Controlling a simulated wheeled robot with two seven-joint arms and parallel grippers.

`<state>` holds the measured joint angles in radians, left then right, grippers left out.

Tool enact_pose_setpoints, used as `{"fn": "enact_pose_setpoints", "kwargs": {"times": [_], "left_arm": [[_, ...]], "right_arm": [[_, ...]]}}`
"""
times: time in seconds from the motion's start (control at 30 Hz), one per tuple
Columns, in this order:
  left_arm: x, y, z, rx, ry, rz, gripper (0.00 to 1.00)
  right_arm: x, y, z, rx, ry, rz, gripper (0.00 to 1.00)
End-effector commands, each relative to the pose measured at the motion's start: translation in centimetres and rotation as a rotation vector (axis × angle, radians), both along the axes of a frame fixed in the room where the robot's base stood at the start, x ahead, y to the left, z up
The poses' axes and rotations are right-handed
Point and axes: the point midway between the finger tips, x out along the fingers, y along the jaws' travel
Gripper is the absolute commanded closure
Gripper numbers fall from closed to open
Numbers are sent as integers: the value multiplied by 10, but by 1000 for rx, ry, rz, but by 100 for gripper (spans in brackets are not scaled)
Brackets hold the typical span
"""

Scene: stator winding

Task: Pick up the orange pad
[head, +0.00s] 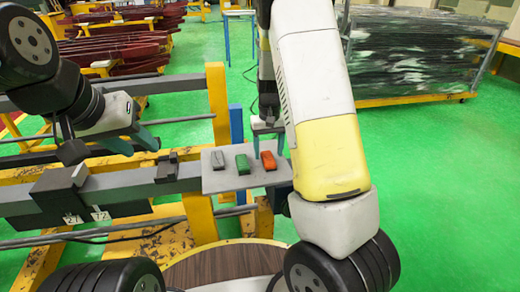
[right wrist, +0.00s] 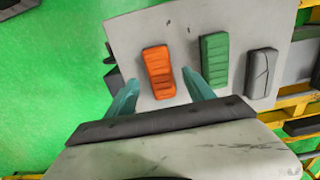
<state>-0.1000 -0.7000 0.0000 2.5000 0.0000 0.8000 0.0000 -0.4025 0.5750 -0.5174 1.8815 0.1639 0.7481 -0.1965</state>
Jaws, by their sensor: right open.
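The orange pad (head: 268,160) lies on a small grey plate (head: 219,182), at the right end of a row of three pads in the head view. It also shows in the right wrist view (right wrist: 159,72). My right gripper (head: 267,143) is open and empty. In the right wrist view its two teal fingertips (right wrist: 158,88) appear on either side of the orange pad's near end; I cannot tell how far above the plate they are. My left gripper (head: 133,145) is open and empty, left of the plate, above the grey beam.
A green pad (head: 242,164) and a grey pad (head: 217,160) lie beside the orange pad on the plate. The grey beam (head: 130,182) with dark blocks runs left from the plate on yellow supports.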

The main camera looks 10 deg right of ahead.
Motion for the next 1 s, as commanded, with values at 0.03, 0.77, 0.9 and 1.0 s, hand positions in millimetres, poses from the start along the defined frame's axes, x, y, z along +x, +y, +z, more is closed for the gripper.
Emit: {"fn": "enact_pose_setpoints", "kwargs": {"times": [0.03,0.77,0.9,1.0], "left_arm": [[0,0,0,0,0,0,64],[0,0,0,0,0,0,64],[0,0,0,0,0,0,64],[0,0,0,0,0,0,64]], "right_arm": [[0,0,-7,0,2,-1,38],[1,1,-18,1,-3,0,100],[1,1,-18,1,-3,0,100],[1,1,-17,1,-3,0,100]]}}
